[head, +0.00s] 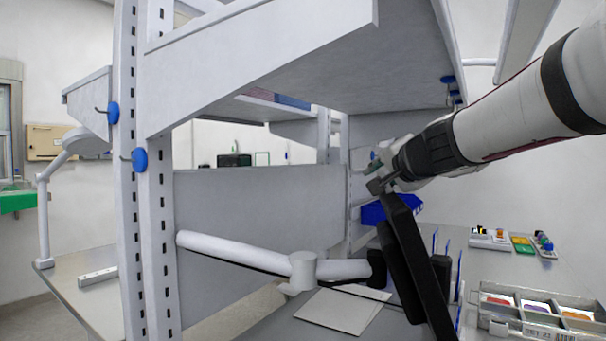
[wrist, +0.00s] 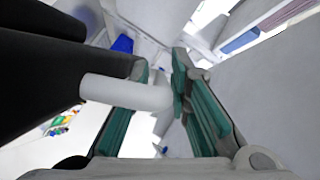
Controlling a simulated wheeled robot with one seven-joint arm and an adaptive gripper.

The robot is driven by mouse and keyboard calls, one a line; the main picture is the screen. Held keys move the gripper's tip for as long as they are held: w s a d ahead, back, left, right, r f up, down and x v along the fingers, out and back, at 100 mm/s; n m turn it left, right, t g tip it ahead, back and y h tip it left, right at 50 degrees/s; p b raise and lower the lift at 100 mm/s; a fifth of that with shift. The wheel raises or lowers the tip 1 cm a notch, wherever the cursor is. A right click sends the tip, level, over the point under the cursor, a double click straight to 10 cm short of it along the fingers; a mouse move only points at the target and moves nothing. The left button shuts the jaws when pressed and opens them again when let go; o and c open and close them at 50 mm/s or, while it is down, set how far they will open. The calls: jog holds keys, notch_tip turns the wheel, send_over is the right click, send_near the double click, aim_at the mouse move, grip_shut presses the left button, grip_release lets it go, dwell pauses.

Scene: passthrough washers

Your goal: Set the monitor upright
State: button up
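The black monitor (head: 404,262) stands steeply tilted in the head view, seen nearly edge-on, at the end of a white jointed support arm (head: 225,248). My gripper (head: 378,182) is at the monitor's top end, close to or touching it; I cannot tell which. In the wrist view, a large black body (wrist: 55,75), apparently the monitor, fills the left side. The green-padded fingers of my gripper (wrist: 160,88) are spread apart. A white cylinder (wrist: 125,91), probably part of the support arm, shows across the gap. I see nothing clamped.
A shelf (head: 270,65) hangs over the workbench, with a perforated upright post (head: 150,200) at left. A blue bin (head: 388,209) sits behind the monitor. A compartment tray (head: 545,308) and small coloured parts (head: 520,244) lie at right. Flat sheets (head: 335,308) lie below the support arm.

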grip_shut()
jog(key=d+b, duration=0.2)
jog(key=b, duration=0.1)
jog(key=shift+s+f+m, duration=0.15)
jog(key=shift+f+m, duration=0.05)
jog(key=shift+m, duration=0.2)
jog(key=d+m+b, duration=0.1)
jog(key=d+b, duration=0.1)
jog(key=s+d+m+t+b, duration=0.1)
jog(key=b, duration=0.1)
jog(key=d+y+b, duration=0.1)
jog(key=d+b, duration=0.1)
jog(key=b, duration=0.1)
jog(key=shift+s+d+f+m, duration=0.25)
jog(key=shift+s+d+m, duration=0.05)
jog(key=shift+d+m, duration=0.1)
grip_release()
jog(key=shift+a, duration=0.1)
